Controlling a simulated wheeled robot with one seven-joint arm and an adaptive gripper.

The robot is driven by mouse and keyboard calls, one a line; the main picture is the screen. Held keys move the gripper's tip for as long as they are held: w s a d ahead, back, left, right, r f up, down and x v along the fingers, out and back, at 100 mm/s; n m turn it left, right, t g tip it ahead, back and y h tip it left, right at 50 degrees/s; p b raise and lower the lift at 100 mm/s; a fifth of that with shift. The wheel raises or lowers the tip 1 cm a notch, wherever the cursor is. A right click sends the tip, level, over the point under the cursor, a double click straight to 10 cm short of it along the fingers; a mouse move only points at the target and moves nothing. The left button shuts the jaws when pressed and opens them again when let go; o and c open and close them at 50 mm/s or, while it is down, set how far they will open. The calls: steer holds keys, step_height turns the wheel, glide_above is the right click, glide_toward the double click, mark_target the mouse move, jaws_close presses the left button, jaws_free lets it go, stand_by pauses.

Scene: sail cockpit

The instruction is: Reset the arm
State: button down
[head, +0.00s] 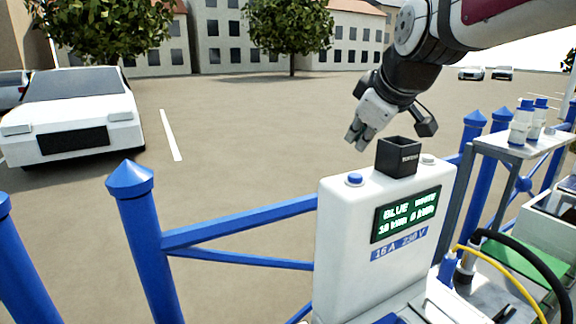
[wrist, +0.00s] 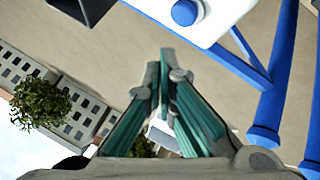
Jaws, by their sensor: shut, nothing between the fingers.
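My gripper (head: 357,138) hangs from my raised arm at the upper right of the head view. It is above and a little left of a small black box (head: 398,157) and apart from it. In the wrist view my gripper's fingers (wrist: 166,58) come together at their tips, with nothing between them. The black box stands on top of a white power pedestal (head: 340,235) with a green-lettered display (head: 408,214).
A blue button (head: 354,179) sits on the pedestal top. Blue railings (head: 240,219) run to both sides. A side table (head: 505,146) with white, blue-capped bottles (head: 520,122) stands at the right, near black and yellow cables (head: 505,262). A white car (head: 75,120) is parked beyond; the pavement is open.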

steer(key=s+f+m+g, duration=0.1)
steer(key=s+f+m, duration=0.2)
steer(key=s, duration=0.6)
steer(key=s+f+m+g, duration=0.1)
steer(key=s+f+m, duration=0.2)
steer(key=s+f, duration=0.3)
steer(key=s+d+f+m+g, duration=0.1)
steer(key=s+f+m+g, duration=0.1)
steer(key=s, duration=1)
step_height(320, 180, down, 3)
steer(key=shift+s+r+m+h, duration=0.2)
steer(key=shift+s+m+h, duration=0.2)
steer(key=shift+m, duration=0.2)
steer(key=shift+w, duration=0.1)
